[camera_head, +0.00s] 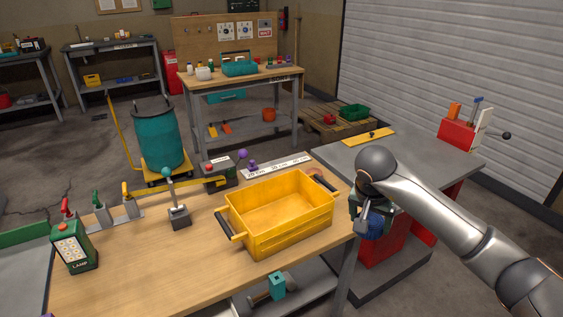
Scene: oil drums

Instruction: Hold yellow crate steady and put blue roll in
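The yellow crate (277,238) stands upright and looks empty on the wooden workbench, near its right end. It has a black handle on its left side and another on its right. My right gripper (364,222) hangs just right of the crate, past the bench's right edge. It appears shut on the blue roll (375,229), which is partly hidden by the fingers. The roll is apart from the crate. My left gripper is not in view, and nothing of mine touches the crate.
On the bench (180,275), a green lamp (74,249), several clamps and a lever (178,214) stand left of the crate. A box with a purple knob (222,172) sits behind it. A grey table (420,165) stands right, with a red box (458,134). Bench front-left is clear.

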